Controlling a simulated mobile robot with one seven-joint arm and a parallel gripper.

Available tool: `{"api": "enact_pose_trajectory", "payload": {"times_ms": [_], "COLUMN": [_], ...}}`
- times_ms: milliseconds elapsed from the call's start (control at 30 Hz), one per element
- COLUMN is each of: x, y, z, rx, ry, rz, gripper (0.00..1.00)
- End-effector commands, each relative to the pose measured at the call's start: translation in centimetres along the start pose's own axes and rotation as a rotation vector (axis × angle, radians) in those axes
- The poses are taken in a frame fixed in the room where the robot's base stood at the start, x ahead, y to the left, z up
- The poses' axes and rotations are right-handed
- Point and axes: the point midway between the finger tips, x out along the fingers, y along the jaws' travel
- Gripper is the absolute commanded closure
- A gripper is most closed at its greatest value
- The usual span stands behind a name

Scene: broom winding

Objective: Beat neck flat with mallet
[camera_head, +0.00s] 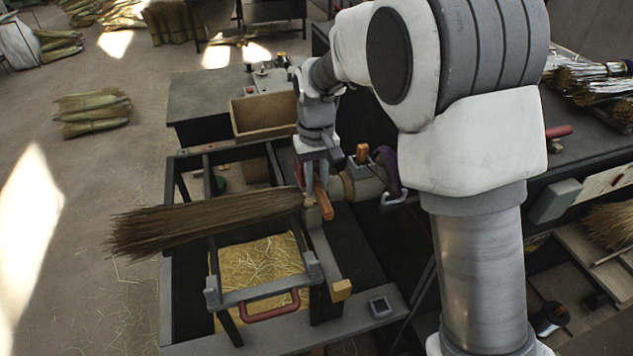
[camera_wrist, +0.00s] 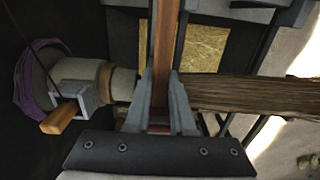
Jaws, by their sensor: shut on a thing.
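The broom (camera_head: 205,222) lies sideways across the winding bench, its brown bristles fanning out to the left. Its narrow neck end meets the pale round holder of the winder (camera_head: 367,186), partly behind my gripper. My gripper (camera_head: 318,186) points down over the neck, shut on a reddish-brown wooden piece, seemingly the mallet (camera_head: 324,203). In the wrist view the fingers (camera_wrist: 160,105) close on this wooden piece (camera_wrist: 164,45), which runs up the picture, crosswise to the broom (camera_wrist: 255,95). The mallet's head is not clear, and I cannot tell whether it touches the neck.
A straw-filled bin with a red handle (camera_head: 270,307) stands below the bristles. A crank with a wooden grip (camera_wrist: 60,117) and purple cord (camera_head: 385,168) sit beside the winder. An open wooden box (camera_head: 263,115) is behind.

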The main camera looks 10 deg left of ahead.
Motion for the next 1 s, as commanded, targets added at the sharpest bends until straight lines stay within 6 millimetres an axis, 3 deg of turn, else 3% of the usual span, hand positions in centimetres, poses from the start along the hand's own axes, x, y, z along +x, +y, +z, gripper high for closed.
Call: {"api": "enact_pose_trajectory", "payload": {"times_ms": [33,100,367,533,1000], "x": [-1.3,-1.8,-1.6,-2.5,-9.8], "y": [0.0,0.0,0.0,0.0,0.0], "z": [-0.1,0.0,0.0,0.0,0.1], "rx": [0.0,0.0,0.0,0.0,-0.002], "ry": [0.003,0.002,0.001,0.0,-0.018], "rz": [0.0,0.0,0.0,0.0,0.001], "gripper": [1.0,1.0,1.0,1.0,1.0]}}
